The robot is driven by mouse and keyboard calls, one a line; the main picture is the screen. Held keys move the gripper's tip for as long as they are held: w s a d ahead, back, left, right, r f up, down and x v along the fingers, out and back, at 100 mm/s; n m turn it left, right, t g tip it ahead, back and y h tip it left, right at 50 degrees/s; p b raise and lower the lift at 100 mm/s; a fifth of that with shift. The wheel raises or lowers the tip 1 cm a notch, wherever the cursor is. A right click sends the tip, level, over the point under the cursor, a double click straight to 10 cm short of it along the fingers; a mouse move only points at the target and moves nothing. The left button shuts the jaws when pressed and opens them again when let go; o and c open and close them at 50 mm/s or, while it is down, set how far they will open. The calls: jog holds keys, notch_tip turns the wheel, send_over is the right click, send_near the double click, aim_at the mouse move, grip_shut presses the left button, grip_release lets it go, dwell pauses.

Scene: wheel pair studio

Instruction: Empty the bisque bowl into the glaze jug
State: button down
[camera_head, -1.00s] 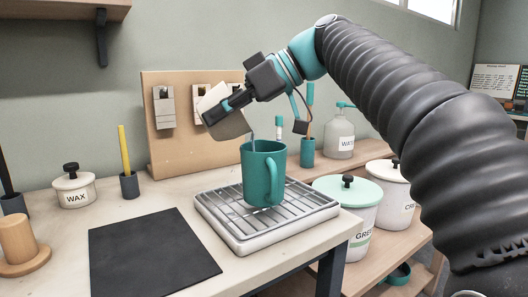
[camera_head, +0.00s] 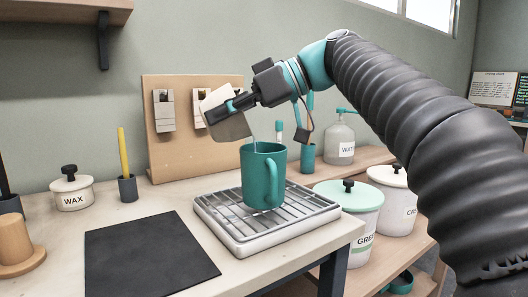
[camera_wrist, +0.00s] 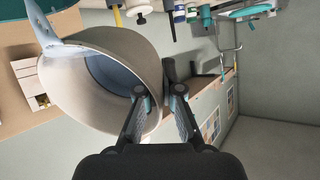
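The bisque bowl (camera_head: 229,124), pale beige, is tilted steeply above the glaze jug, its mouth toward the jug. My gripper (camera_head: 232,104) is shut on the bowl's wall. In the wrist view the bowl (camera_wrist: 95,65) has a finger of my gripper (camera_wrist: 158,92) on each side of its wall, and pale blue liquid shows in it and at its lip. A thin pale stream runs from the bowl down into the jug's mouth. The glaze jug (camera_head: 262,178), teal with a handle, stands upright on a slatted rack; its inside is hidden.
The grey slatted rack (camera_head: 222,231) sits near the table's right edge. A black mat (camera_head: 150,250) lies left of it. A wax pot (camera_head: 73,192) and a cup with a yellow stick (camera_head: 128,188) stand behind. Lidded buckets (camera_head: 352,205) are on a lower shelf at right.

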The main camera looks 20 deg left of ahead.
aim_at(241, 124)
jog(key=shift+d+f+y+b, duration=0.15)
jog(key=shift+f+y+b, duration=0.2)
jog(key=shift+b, duration=0.4)
jog(key=shift+w+d+r+g+y+b, duration=0.15)
jog(key=shift+w+d+r+y+b, duration=0.05)
jog(key=shift+d+y+b, duration=0.15)
jog(key=shift+w+d+r+g+y+b, duration=0.15)
jog(key=shift+w+d+y+b, duration=0.05)
jog(key=shift+d+y+b, duration=0.15)
jog(key=shift+w+d+y+b, duration=0.15)
jog(key=shift+d+y+b, duration=0.15)
jog(key=shift+b, duration=0.1)
jog(key=shift+d+b, duration=0.1)
jog(key=shift+b, duration=0.25)
jog(key=shift+d+r+y, duration=0.1)
jog(key=shift+r+y, duration=0.25)
jog(key=shift+w+d+m+g+y+b, duration=0.15)
jog(key=shift+m+g+y+b, duration=0.15)
jog(key=shift+b, duration=0.4)
